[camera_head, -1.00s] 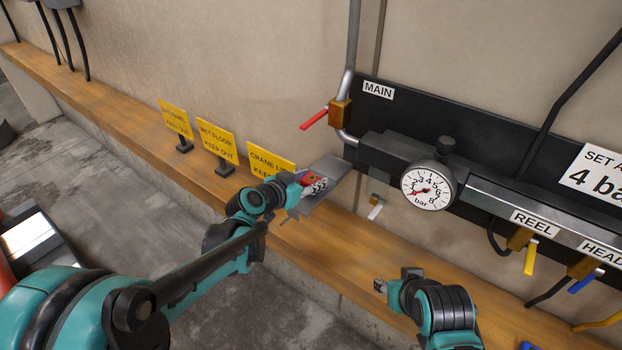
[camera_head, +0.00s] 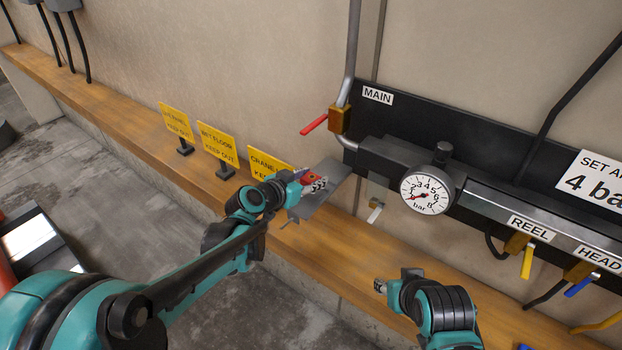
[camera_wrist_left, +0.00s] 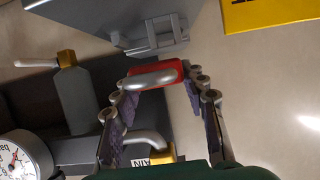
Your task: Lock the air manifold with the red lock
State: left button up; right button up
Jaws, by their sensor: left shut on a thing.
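The red lock (camera_head: 308,177) is held in my left gripper (camera_head: 304,183) in front of a grey plate. In the left wrist view the red lock (camera_wrist_left: 142,69), with its silver shackle, sits between the two fingertips of the left gripper (camera_wrist_left: 152,84). The air manifold (camera_head: 490,205) is a dark bar on the wall, to the right of the lock. Its MAIN valve (camera_head: 340,117) has a red handle (camera_head: 314,125) sticking out to the left. The lock is apart from the valve, below and left of it. My right gripper (camera_head: 380,286) is low in the middle; its finger opening is unclear.
The grey plate (camera_head: 322,195) is partly behind the left gripper. Yellow signs (camera_head: 217,144) stand on the wooden ledge (camera_head: 110,105). A gauge (camera_head: 425,190) and the REEL valve's yellow handle (camera_head: 527,261) are on the right. The ledge between the grippers is mostly clear.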

pick_arm(q)
jog(key=shift+f+b, duration=1.3)
jog(key=shift+f, duration=0.1)
dwell(0.3)
jog(key=o, duration=1.4)
